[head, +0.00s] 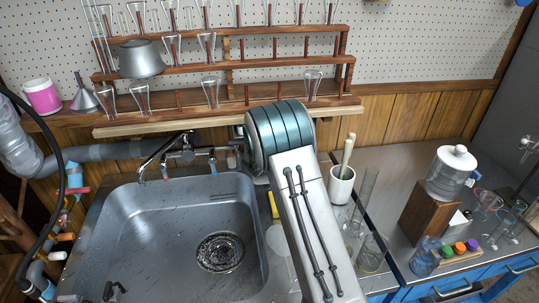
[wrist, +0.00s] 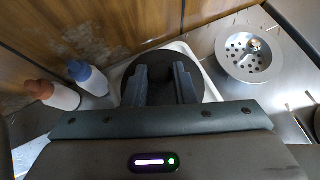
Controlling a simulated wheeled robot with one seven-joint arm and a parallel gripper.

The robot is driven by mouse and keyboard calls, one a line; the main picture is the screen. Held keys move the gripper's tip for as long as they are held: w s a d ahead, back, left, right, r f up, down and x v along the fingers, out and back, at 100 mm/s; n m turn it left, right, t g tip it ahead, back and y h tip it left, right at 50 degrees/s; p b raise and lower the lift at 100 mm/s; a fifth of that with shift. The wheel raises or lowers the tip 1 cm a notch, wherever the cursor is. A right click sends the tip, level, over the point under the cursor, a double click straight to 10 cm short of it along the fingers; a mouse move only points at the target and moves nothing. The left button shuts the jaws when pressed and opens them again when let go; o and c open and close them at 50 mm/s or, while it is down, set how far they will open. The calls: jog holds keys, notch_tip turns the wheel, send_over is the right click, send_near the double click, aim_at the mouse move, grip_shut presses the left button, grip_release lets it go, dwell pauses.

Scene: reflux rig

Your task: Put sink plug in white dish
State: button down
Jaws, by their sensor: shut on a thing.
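In the wrist view, my gripper (wrist: 165,72) points down with its two grey fingers on a dark round disc, which looks like the sink plug (wrist: 130,90). The fingers are close together and shut on it, though the grip itself is partly hidden. The white dish (wrist: 205,52) shows as a pale rim around and beneath the disc. I cannot tell whether the plug touches the dish. In the head view my arm hides the gripper, and I cannot make out the plug there.
A metal strainer with holes (wrist: 250,55) lies right of the dish. Two white bottles, one with a red top (wrist: 55,95) and one with a blue top (wrist: 90,80), stand at left by the wooden wall. The sink (head: 160,235) and tap (head: 165,150) are left of my arm.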

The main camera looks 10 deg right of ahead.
jog(key=shift+f, duration=0.5)
jog(key=shift+f, duration=0.1)
jog(key=c, duration=1.2)
grip_release()
jog(key=shift+s+a+r, duration=0.1)
jog(key=shift+r, duration=0.15)
jog(key=shift+v, duration=1.25)
jog(key=s+a, duration=0.1)
jog(key=s, duration=0.2)
jog(key=s+a+b, duration=0.1)
jog(key=s+a, duration=0.1)
jog(key=s, duration=0.2)
jog(key=s+a+b, duration=0.1)
jog(key=s, duration=0.3)
jog(key=shift+s+a, duration=0.15)
jog(key=shift+a, duration=0.1)
